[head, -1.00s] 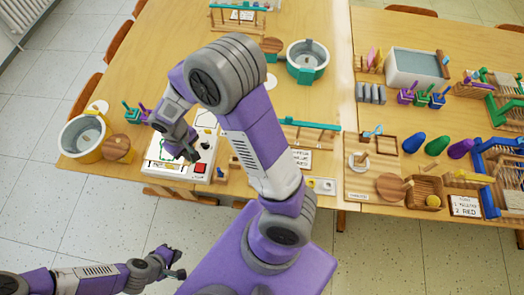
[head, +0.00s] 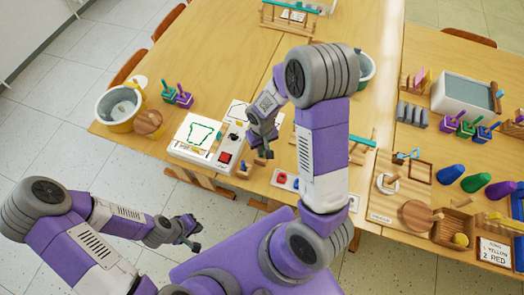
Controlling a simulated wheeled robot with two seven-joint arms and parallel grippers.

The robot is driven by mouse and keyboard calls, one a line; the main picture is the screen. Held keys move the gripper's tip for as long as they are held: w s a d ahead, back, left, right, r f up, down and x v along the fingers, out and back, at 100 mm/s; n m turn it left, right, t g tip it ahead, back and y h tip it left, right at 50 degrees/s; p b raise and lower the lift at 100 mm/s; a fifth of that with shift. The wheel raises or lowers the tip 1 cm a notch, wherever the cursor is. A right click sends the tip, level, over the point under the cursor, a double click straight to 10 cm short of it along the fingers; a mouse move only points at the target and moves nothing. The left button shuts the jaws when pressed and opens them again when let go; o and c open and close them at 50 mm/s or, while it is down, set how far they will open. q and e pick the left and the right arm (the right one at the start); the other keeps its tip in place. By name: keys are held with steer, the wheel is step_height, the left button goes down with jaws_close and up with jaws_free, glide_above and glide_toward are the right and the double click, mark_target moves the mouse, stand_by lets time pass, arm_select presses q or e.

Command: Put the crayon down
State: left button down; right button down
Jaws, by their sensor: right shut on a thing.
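My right gripper (head: 264,143) points down just right of a white drawing board. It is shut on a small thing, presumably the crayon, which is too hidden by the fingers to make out. The white board (head: 181,150) bears a green drawn outline and has a control strip with a red switch (head: 225,157) on its right side. A small wooden holder (head: 243,171) with a blue piece stands at the board's lower right, close below the gripper. My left gripper (head: 190,231) hangs over the floor in front of the table, away from everything; its finger gap is unclear.
A strip with red and white pieces (head: 287,181) lies at the front edge. The right table (head: 425,85) is crowded. Bare wood lies behind the board.

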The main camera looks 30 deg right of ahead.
mark_target(262, 156)
steer(key=shift+f+b, duration=0.3)
steer(key=shift+f, duration=1.25)
steer(key=shift+f, duration=0.2)
steer(key=c, duration=1.2)
jaws_free()
steer(key=shift+o, duration=0.2)
steer(key=shift+r, duration=0.1)
steer(key=shift+r, duration=0.35)
step_height(262, 156, up, 12)
steer(key=p, duration=0.2)
steer(key=shift+f+p, duration=0.2)
steer(key=shift+p, duration=0.2)
